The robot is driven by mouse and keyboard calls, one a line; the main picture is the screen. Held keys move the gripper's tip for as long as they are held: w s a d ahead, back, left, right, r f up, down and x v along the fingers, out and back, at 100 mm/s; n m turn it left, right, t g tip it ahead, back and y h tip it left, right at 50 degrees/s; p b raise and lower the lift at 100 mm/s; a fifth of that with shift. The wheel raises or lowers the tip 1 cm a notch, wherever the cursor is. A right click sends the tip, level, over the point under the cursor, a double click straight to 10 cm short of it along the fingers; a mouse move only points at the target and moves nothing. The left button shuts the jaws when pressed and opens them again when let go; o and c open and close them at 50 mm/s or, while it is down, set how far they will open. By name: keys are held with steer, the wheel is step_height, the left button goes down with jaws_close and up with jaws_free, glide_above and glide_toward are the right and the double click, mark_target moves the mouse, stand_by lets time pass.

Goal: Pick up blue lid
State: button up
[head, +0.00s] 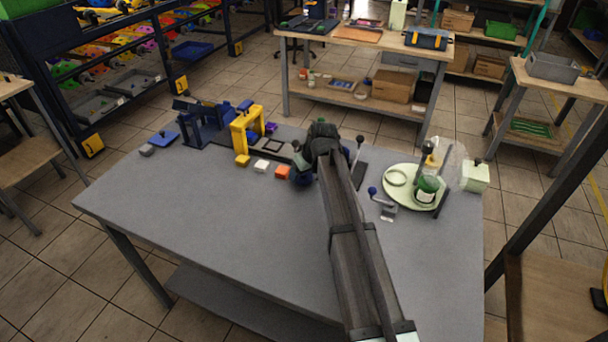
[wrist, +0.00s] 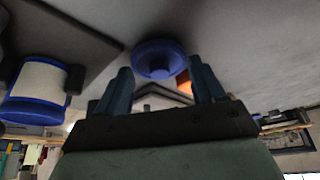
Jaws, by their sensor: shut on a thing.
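The blue lid (wrist: 160,58) is a round, flanged piece between the fingertips in the wrist view. My gripper (wrist: 160,72) is shut on it, with one blue finger on each side. In the head view my gripper (head: 303,165) is over the back middle of the grey table. My own wrist and arm hide most of the lid there, and only a dark blue patch shows below the wrist. I cannot tell whether the lid is clear of the surface under it.
Orange (head: 282,172), white (head: 262,165) and yellow (head: 242,160) blocks lie left of my gripper. A yellow-and-blue press (head: 245,130) stands behind them. A round pale tray (head: 398,177) with a green-labelled bottle (head: 427,188) is at right. The table's (head: 230,225) front left is clear.

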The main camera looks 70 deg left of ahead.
step_height(320, 180, up, 2)
steer(key=shift+r, duration=0.25)
steer(key=w+d, duration=0.1)
steer(key=d, duration=0.4)
steer(key=w+d, duration=0.1)
steer(key=d, duration=0.5)
steer(key=w+d, duration=0.1)
steer(key=d, duration=0.4)
steer(key=shift+w+d, duration=0.1)
steer(key=shift+d, duration=0.25)
steer(key=shift+w+d+r, duration=0.1)
steer(key=shift+d, duration=0.15)
steer(key=shift+w+r, duration=0.1)
steer(key=shift+r, duration=0.1)
steer(key=w+a+r+m, duration=0.1)
steer(key=w+a+r, duration=0.2)
steer(key=a, duration=0.3)
steer(key=w+a+r+m+t, duration=0.1)
steer(key=w+a+r, duration=0.2)
steer(key=a, duration=0.3)
steer(key=w+a+r+m, duration=0.1)
steer(key=w+a+r, duration=0.2)
steer(key=a, duration=0.3)
steer(key=shift+w+r, duration=0.3)
steer(key=shift+r, duration=0.15)
steer(key=shift+f, duration=0.1)
steer(key=shift+f, duration=3)
